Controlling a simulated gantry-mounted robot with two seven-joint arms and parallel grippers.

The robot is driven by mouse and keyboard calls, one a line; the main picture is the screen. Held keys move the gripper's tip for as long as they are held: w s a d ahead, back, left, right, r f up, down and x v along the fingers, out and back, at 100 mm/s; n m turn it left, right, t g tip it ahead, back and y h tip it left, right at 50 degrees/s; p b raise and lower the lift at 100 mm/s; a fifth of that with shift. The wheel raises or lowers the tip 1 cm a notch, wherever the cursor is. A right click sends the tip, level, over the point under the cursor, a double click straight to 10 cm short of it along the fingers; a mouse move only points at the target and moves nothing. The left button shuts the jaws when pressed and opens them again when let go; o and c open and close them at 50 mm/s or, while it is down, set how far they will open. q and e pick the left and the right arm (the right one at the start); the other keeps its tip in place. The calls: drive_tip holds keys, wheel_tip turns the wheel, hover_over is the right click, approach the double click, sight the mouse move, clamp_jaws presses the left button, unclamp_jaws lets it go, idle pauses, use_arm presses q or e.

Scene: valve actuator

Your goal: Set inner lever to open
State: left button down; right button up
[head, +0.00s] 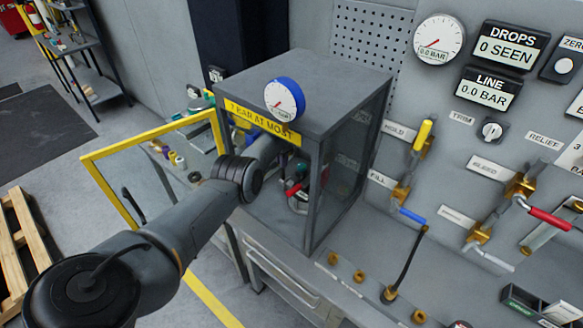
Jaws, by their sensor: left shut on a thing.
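My left arm comes from the lower left and reaches through the doorway. My left gripper (299,176) is inside, shut on the inner lever, largely hidden by the strip, frame and dark glass. The red-handled inner lever (292,190) shows low inside; its exact angle is hard to tell. My right gripper is not in view.
A blue-rimmed gauge (284,99) sits on the cabinet's top front edge. The wall panel at right carries a gauge (439,39) at 0.0 BAR, a yellow lever (424,135), a blue lever (412,215) and a red lever (549,219). A pallet (22,240) lies at left.

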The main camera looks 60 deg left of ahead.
use_arm(q)
drive_tip(key=shift+w+f, duration=0.1)
idle(0.3)
drive_tip(key=c, duration=1.1)
unclamp_jaws()
